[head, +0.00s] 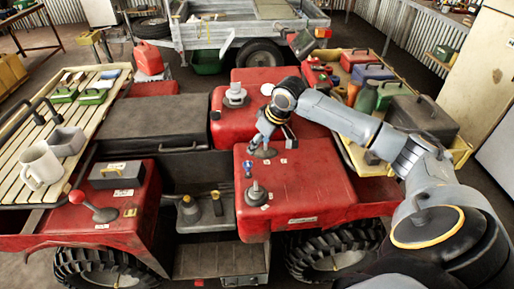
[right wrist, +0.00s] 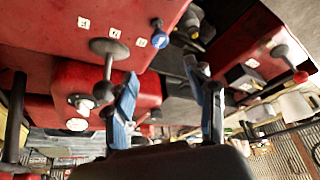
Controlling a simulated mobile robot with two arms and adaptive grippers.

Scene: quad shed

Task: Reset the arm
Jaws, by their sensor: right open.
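My right arm (head: 350,120) reaches in from the right over a red quad vehicle (head: 300,190). That view also shows a grey knob (right wrist: 109,48) and a blue knob (right wrist: 158,38) on a red panel, beyond the fingers. Whether the gripper touches any knob I cannot tell. My left gripper is not in view.
A slatted rack (head: 25,150) at left holds a white mug (head: 40,165) and cases. A yellow tray (head: 460,150) at right holds a dark toolbox (head: 422,117) and bottles, close under my arm. A trailer (head: 200,35) stands behind.

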